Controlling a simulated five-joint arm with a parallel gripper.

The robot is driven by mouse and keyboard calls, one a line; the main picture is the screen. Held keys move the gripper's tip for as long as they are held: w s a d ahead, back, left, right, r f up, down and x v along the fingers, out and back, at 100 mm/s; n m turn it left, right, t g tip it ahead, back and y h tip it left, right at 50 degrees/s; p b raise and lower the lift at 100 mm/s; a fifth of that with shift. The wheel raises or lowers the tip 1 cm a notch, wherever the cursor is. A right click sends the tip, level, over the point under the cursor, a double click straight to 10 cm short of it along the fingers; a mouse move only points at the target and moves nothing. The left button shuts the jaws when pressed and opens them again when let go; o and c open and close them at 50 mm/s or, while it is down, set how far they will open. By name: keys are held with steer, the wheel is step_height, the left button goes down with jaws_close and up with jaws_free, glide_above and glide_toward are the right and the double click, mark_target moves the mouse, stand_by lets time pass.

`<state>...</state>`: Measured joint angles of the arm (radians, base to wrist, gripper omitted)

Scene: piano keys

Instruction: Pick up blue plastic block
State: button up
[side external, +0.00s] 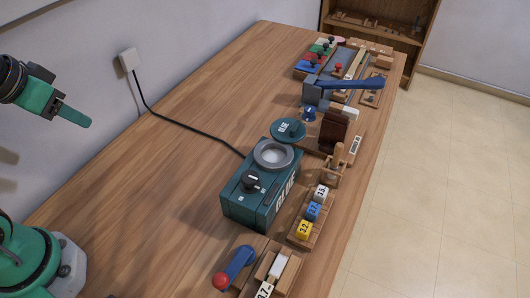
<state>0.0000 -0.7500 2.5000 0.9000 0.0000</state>
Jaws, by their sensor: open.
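A small blue block (313,211) with pale markings sits in a wooden holder (297,240) at the right front part of the table. It stands between a white block (321,193) behind it and a yellow block (304,230) in front. Whether it is plastic, I cannot tell. My green gripper (68,98) is raised at the upper left, far from the blocks. It is open, with nothing visible between its fingers.
A teal glue pot box (249,205) stands left of the holder, its round lid (287,130) behind it. A black cable (188,137) runs to the wall. A blue-handled lever (236,267) is in front; a blue-armed device (345,84) is behind. The table's left is clear.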

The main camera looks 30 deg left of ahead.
steer(key=shift+w+r, duration=0.1)
steer(key=w+d+r+g+h, duration=0.1)
steer(key=w+d+r+g, duration=0.15)
steer(key=w+d, duration=0.6)
steer(key=g+y, duration=0.1)
steer(key=g, duration=0.2)
glide_above(313, 209)
step_height(313, 209, down, 17)
steer(key=shift+a+r, duration=0.1)
steer(key=shift+r, duration=0.05)
steer(key=shift+f, duration=1.45)
